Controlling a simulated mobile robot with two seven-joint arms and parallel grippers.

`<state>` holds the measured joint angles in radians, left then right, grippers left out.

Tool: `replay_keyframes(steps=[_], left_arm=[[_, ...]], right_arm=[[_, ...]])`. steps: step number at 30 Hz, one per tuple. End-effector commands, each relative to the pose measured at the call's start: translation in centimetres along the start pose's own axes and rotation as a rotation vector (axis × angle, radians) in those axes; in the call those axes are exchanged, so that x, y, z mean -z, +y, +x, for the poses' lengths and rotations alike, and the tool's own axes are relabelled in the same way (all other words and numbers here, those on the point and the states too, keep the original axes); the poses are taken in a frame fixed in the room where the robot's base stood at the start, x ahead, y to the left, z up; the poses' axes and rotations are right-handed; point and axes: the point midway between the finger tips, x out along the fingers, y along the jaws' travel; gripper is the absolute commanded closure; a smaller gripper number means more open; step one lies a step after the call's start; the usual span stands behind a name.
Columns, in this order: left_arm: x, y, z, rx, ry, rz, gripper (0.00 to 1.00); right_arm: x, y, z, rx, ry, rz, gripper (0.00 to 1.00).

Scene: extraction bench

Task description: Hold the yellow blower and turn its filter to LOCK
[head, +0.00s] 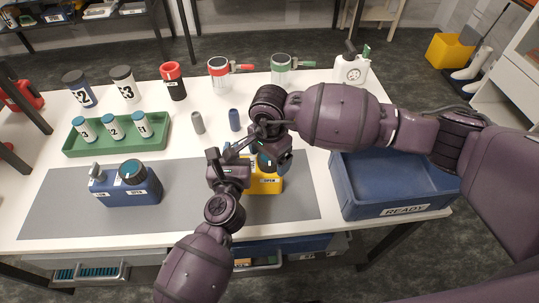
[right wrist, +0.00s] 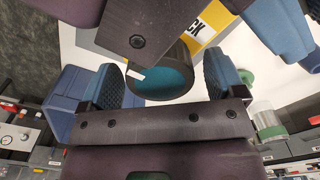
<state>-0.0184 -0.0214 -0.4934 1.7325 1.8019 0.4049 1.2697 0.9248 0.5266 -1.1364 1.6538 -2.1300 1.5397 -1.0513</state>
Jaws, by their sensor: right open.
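The yellow blower (head: 268,187) stands on the grey mat, mostly hidden behind my two grippers. Its dark round filter with a teal face (head: 265,162) is partly covered in the head view. In the right wrist view the filter (right wrist: 165,80) sits between the two blue pads of my open right gripper (right wrist: 165,90), with a white mark on its rim. A yellow label (right wrist: 213,25) ending in "CK" shows beside it. My left gripper (head: 228,163) is at the blower's left side; its hold on the blower is hidden.
A blue blower (head: 120,192) stands on the mat (head: 60,205) at left. A blue READY tray (head: 400,208) is at right. A green tray (head: 75,148) of small bottles and two loose cylinders (head: 198,123) are behind. Canisters and mugs (head: 219,75) line the back.

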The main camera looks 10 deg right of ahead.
Motion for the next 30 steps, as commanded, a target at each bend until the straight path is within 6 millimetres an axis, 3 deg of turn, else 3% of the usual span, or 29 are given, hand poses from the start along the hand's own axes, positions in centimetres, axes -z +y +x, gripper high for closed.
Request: replay_keyframes(steps=[1,5,12,15,23,30], left_arm=[[0.9,0.08,-0.24,-0.001,0.016,0.002,1.0],[0.9,0.08,-0.24,-0.001,0.016,0.002,1.0],[0.9,0.08,-0.23,-0.001,0.016,0.002,1.0],[0.9,0.09,-0.23,-0.002,0.016,0.002,1.0],[0.89,0.1,-0.23,-0.002,0.016,0.002,1.0],[0.88,0.11,-0.22,-0.002,0.016,0.003,1.0]], right_arm=[[-0.01,0.01,0.16,-0.001,-0.001,0.0,0.11],[-0.01,0.01,0.14,-0.001,-0.001,0.0,0.13],[0.0,0.02,0.13,-0.001,-0.001,0.0,0.5],[0.0,0.02,0.12,-0.002,-0.001,0.0,0.61],[0.02,0.03,0.11,-0.002,0.0,0.033,0.61],[0.07,0.02,0.06,-0.002,0.002,0.161,0.61]])
